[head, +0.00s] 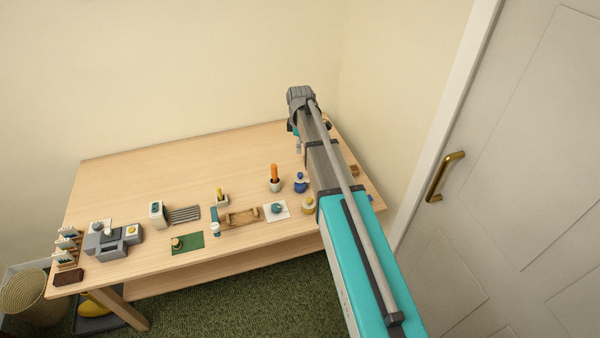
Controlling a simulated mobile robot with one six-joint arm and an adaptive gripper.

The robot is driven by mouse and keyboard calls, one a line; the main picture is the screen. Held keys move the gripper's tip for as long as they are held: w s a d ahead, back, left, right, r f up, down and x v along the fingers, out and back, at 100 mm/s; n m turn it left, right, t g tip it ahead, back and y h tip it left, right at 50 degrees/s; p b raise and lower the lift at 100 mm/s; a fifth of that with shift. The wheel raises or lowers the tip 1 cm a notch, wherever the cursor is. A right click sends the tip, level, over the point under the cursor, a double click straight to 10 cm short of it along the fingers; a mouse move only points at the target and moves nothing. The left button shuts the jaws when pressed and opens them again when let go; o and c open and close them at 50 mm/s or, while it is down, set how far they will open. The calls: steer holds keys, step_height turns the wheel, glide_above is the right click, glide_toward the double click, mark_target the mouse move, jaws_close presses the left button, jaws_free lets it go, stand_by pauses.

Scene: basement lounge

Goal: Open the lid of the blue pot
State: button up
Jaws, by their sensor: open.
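The blue pot (300,186) is a small, round, deep-blue vessel on the wooden table, just left of my arm in the head view. A lighter blue cap or knob shows on its top, and the lid looks closed, though it is small in the picture. My arm reaches from the lower right up over the table's right part, with its far end well beyond the pot. My gripper is hidden behind the arm links, so its fingers cannot be made out. Nothing of mine visibly touches the pot.
A cup with an orange stick (274,180) stands left of the pot. A yellowish jar (308,205) stands in front of it, and a teal item on a white mat (284,216) is front left. The table's back left (150,170) is clear. A door (500,190) is at right.

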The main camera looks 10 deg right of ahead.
mark_target(300, 173)
steer(key=shift+f, duration=0.15)
step_height(300, 173, down, 14)
steer(key=b, duration=1.3)
steer(key=shift+r+b, duration=0.25)
steer(key=shift+b, duration=0.05)
jaws_close()
stand_by(0.3)
